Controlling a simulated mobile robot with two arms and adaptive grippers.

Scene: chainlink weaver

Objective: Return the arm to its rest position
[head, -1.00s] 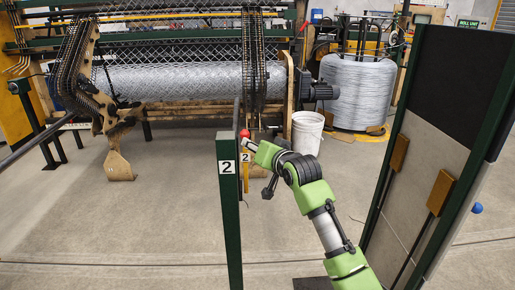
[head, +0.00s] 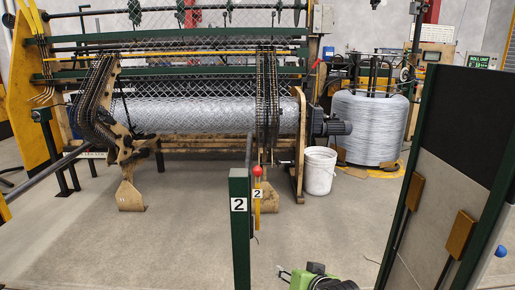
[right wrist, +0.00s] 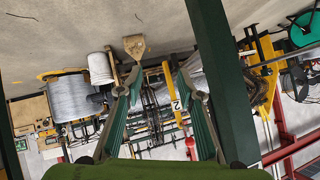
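My right arm shows only at the bottom edge of the head view, where part of my right gripper (head: 298,279) is cut off by the frame. In the right wrist view, which is upside down, its two fingers (right wrist: 160,78) are spread apart with nothing between them. A yellow lever with a red ball (head: 257,172) and a "2" tag stands upright beside the dark green post (head: 240,240). My right gripper is below and to the right of the lever, apart from it. The lever (right wrist: 170,85) also shows beyond the fingers in the wrist view. My left gripper is not in view.
The weaving machine with its wire mesh roll (head: 190,113) stands behind. A white bucket (head: 319,171) and a large wire coil (head: 368,127) are at the right back. A dark-framed panel (head: 460,150) stands close on the right. The concrete floor left of the post is clear.

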